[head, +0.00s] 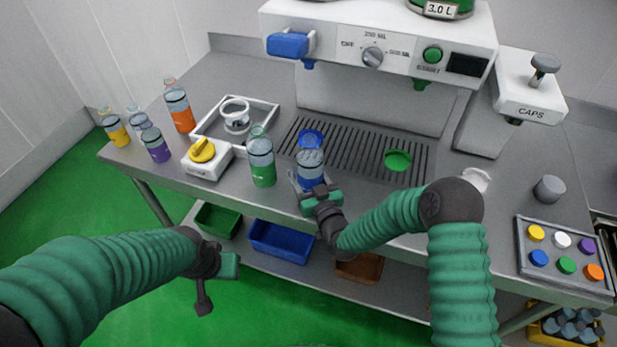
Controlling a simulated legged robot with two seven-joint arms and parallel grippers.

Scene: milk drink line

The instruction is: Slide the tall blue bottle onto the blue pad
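The blue bottle (311,169), clear at the top with blue below, stands at the front edge of the slotted tray. The round blue pad (311,138) lies on the tray just behind it, partly covered by the bottle's top in this view. My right gripper (311,186) is at the front of the bottle, low down, with one dark finger along the bottle's left side. The other finger is hidden, so I cannot tell whether it grips. My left gripper (204,290) hangs in front of the counter, away from the bottles; its opening is unclear.
A green bottle (262,160) stands close left of the blue one. A round green pad (398,160) lies right on the slotted tray (350,150). A white box with a yellow knob (203,150) and several bottles stand left. The dispenser (385,50) overhangs the tray.

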